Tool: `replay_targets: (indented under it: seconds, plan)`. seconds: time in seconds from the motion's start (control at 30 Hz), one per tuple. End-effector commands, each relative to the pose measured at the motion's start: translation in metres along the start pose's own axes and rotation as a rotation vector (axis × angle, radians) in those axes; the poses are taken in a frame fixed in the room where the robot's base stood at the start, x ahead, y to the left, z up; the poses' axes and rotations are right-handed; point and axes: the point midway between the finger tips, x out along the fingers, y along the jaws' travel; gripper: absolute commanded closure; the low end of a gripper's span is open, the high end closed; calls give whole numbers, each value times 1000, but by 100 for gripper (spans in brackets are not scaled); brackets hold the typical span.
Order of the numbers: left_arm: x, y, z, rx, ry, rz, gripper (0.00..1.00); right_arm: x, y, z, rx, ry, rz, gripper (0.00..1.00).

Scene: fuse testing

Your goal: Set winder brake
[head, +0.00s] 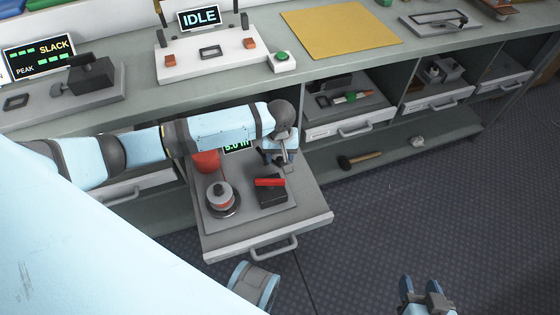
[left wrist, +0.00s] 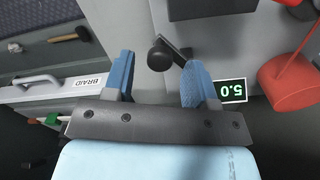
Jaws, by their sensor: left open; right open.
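An open drawer (head: 316,217) holds a grey winder plate (head: 237,221). On it are a spool (head: 221,196), a black block with a red bar (head: 270,184), a red rounded part (head: 206,161) and a display reading 5.0 (left wrist: 232,91). A dark lever with a round black knob (left wrist: 160,58) stands near the plate's edge; which part is the brake is not labelled. My left gripper (head: 280,158) is open above the drawer. In the left wrist view, the lever shows between its fingers, and contact cannot be told. My right gripper (head: 423,287) is open and empty over the floor.
The bench carries a SLACK/PEAK display (head: 38,56), an IDLE panel (head: 199,18), a green button (head: 282,61) and a yellow mat (head: 342,31). Compartments with closed drawers (head: 350,130) lie right. A hammer (head: 360,159) lies on the lower shelf. The floor at right is clear.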

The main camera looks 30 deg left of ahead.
Motion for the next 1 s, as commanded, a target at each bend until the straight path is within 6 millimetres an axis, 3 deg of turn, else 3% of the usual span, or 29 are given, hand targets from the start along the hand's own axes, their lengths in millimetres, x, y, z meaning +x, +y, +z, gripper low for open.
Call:
replay_targets:
  seconds: [0.2,0.53,0.73,0.77,1.0]
  plan:
    - [22,0,0,1,0,0,48,1,-2,0,3,10,-6,48]
    - [24,0,0,1,0,0,48,1,-2,0,3,10,-7,48]
    - [24,0,0,1,0,0,94,1,-2,0,3,10,-7,48]
    - [24,0,0,0,0,0,98,1,-2,0,3,10,-7,48]
    - [18,1,1,17,-1,2,97,-7,-2,-12,3,6,-5,48]
